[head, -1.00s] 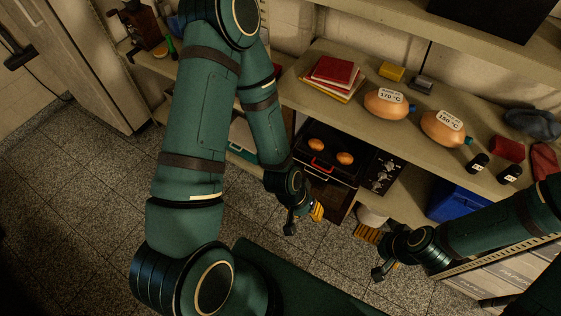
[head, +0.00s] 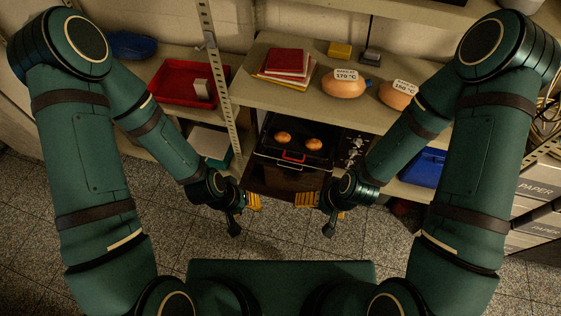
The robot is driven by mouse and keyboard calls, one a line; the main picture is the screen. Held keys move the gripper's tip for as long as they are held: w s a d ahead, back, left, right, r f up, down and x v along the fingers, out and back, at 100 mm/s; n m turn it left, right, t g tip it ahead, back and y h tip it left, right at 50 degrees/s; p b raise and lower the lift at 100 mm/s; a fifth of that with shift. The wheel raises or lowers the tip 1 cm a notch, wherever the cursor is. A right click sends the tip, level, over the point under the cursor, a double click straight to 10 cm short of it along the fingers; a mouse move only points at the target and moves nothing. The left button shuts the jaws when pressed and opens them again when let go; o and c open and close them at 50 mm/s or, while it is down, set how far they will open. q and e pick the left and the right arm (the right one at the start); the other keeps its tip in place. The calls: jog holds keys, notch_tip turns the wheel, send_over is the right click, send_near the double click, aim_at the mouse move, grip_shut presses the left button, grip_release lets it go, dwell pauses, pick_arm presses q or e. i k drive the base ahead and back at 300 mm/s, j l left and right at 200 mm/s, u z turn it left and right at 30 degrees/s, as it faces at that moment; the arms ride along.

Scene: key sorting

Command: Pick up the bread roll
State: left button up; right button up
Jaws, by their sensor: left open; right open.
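Two brown bread rolls sit side by side on a dark tray (head: 262,151) in a small open oven: the left roll (head: 283,137) and the right roll (head: 313,144). A red handle (head: 293,157) is at the tray's front. My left gripper (head: 243,214) is open and empty, in front of the oven and to its left. My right gripper (head: 318,214) is open and empty, in front of the oven and to its right. Both are nearer to me than the rolls and apart from them.
The oven's lowered door (head: 280,181) lies between the rolls and my grippers. Above is a shelf (head: 255,88) with books (head: 287,63) and two orange vessels labelled 170 °C (head: 343,88) and 150 °C (head: 397,97). A red tray (head: 172,84) is at left, a blue box (head: 424,168) at right.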

aim_at(282, 137)
jog(key=i+j+z, duration=0.15)
jog(key=j+z, duration=1.3)
jog(key=j, duration=0.2)
jog(key=k+j+z, duration=0.2)
jog(key=j+z, duration=0.3)
jog(key=k+j+z, duration=0.25)
jog(key=j+z, duration=0.65)
jog(key=j, duration=0.35)
